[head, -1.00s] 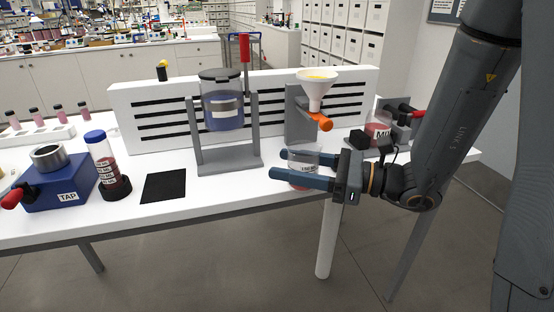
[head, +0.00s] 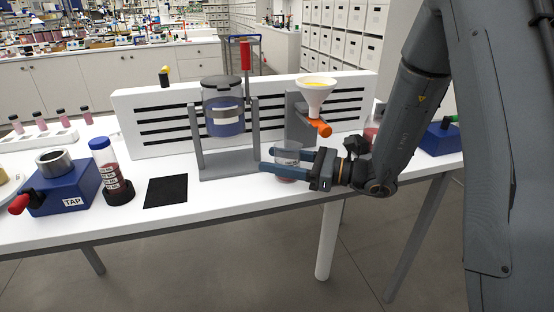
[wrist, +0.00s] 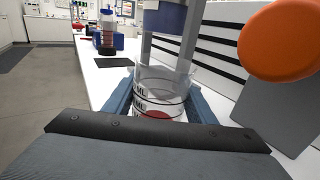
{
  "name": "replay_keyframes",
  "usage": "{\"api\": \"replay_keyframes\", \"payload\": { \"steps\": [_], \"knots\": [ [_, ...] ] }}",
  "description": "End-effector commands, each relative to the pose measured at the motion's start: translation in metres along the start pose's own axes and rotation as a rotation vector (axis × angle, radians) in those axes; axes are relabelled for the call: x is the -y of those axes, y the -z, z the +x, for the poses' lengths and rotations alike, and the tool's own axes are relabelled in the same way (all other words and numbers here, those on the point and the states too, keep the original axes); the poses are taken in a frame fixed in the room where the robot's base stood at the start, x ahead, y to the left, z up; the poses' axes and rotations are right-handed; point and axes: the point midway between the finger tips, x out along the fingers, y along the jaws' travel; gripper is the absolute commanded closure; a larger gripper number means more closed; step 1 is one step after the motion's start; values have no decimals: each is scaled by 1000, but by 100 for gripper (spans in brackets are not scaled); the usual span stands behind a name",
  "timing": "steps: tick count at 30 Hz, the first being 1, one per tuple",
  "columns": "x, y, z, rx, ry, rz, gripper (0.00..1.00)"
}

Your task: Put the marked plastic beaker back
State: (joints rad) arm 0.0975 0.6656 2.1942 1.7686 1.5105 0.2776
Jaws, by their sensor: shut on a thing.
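My gripper (head: 268,161) is shut on the clear marked plastic beaker (head: 288,159), with one blue finger on each side. The beaker is upright and has dark printed lines and lettering in the wrist view (wrist: 160,88), with something red low in it. It is at the front of the white bench, left of and below the white funnel (head: 317,90) with its orange tap. I cannot tell whether its base touches the bench. A black square mat (head: 166,191) lies empty to the left. The jaws hide part of the beaker.
A grey stand with a lidded blue jar (head: 223,115) stands just behind and left of the beaker. A red-filled tube (head: 106,167) and a blue TAP box (head: 62,188) are left of the mat. A slotted white panel (head: 150,128) runs behind. Bench between stand and mat is clear.

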Motion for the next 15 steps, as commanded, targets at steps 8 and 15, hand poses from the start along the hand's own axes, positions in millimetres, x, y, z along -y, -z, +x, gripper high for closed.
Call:
{"api": "replay_keyframes", "payload": {
  "steps": [8,15],
  "knots": [
    [0,1,0,0,0,-1,72],
    [0,3,0,0,0,-1,31]
  ]
}}
